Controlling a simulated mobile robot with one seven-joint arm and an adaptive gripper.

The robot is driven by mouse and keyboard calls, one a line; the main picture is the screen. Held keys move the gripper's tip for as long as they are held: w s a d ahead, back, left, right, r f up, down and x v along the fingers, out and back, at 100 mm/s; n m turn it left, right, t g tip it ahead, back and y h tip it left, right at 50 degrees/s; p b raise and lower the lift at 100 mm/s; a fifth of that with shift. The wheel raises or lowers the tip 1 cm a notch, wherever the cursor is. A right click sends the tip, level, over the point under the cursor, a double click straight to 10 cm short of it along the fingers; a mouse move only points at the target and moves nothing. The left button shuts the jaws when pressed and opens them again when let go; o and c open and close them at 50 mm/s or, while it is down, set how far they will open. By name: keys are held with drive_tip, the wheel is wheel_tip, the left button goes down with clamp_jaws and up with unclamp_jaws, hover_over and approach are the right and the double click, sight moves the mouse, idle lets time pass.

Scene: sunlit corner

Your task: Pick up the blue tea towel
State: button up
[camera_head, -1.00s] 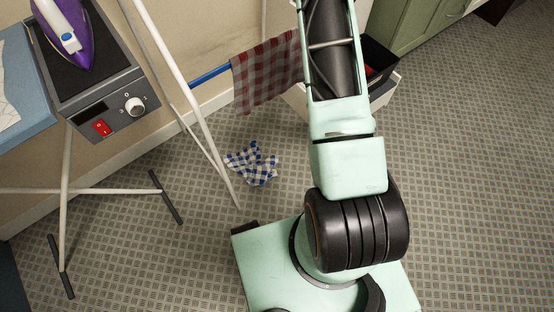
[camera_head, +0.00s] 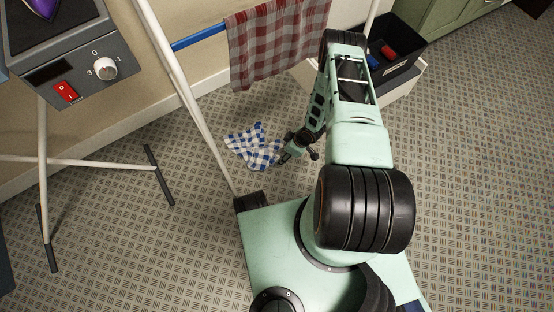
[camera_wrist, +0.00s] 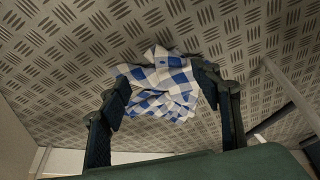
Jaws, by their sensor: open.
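The blue and white checked tea towel (camera_head: 252,146) lies crumpled on the floor, left of my gripper in the head view. My gripper (camera_head: 297,155) is low, close to the towel's right edge. In the wrist view the towel (camera_wrist: 160,88) shows between the two spread fingers of my open gripper (camera_wrist: 163,82). Nothing is clamped between them. I cannot tell whether a finger touches the cloth.
A red checked cloth (camera_head: 275,45) hangs on a blue rail (camera_head: 198,38) behind. White stand legs (camera_head: 190,95) rise left of the towel. A black bin (camera_head: 394,72) with red and blue items stands back right. An ironing unit (camera_head: 70,60) is at left. Floor right of my arm is clear.

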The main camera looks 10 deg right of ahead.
drive_tip(key=b, duration=0.4)
approach(275, 160)
drive_tip(key=shift+x, duration=1.1)
drive_tip(key=shift+p+x, duration=0.35)
drive_tip(key=shift+x, duration=1.1)
drive_tip(key=shift+f, duration=0.1)
drive_tip(key=shift+x, duration=0.85)
drive_tip(key=shift+c, duration=1.2)
drive_tip(key=shift+c, duration=1.3)
drive_tip(key=shift+s, duration=0.1)
drive_tip(key=c, duration=0.4)
drive_tip(key=shift+c, duration=0.3)
